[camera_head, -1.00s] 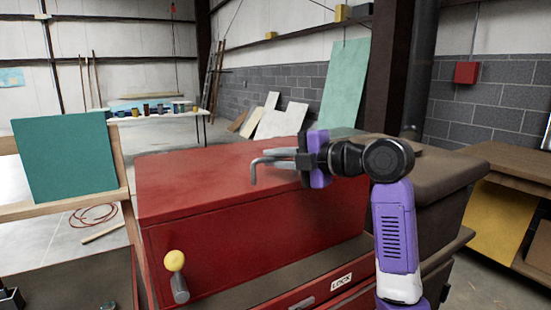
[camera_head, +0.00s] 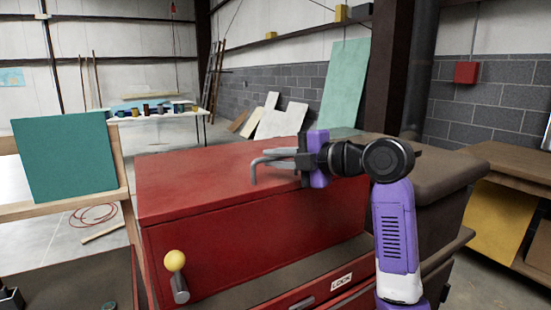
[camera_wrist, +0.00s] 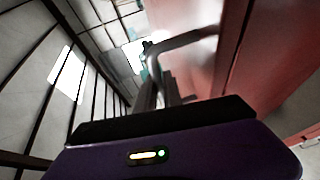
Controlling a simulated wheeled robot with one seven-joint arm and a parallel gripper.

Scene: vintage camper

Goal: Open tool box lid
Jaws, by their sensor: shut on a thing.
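The red tool box (camera_head: 250,240) fills the middle of the head view. Its lid (camera_head: 200,180) lies flat, with no gap visible along its front edge. A grey bent bar handle (camera_head: 254,173) rises from the lid's top; in the wrist view it bends across toward the red surface (camera_wrist: 190,38). My gripper (camera_head: 284,157) reaches in from the right, just above the lid, and is shut on this handle. The exact contact between fingers and bar is hard to make out. A yellow-knobbed lever (camera_head: 176,270) sits on the box's front left.
A brown case (camera_head: 430,172) stands close behind my arm at the right. A teal board (camera_head: 65,158) on a wooden frame is at the left. A workbench with cans (camera_head: 150,112) stands far back. The air above the lid is free.

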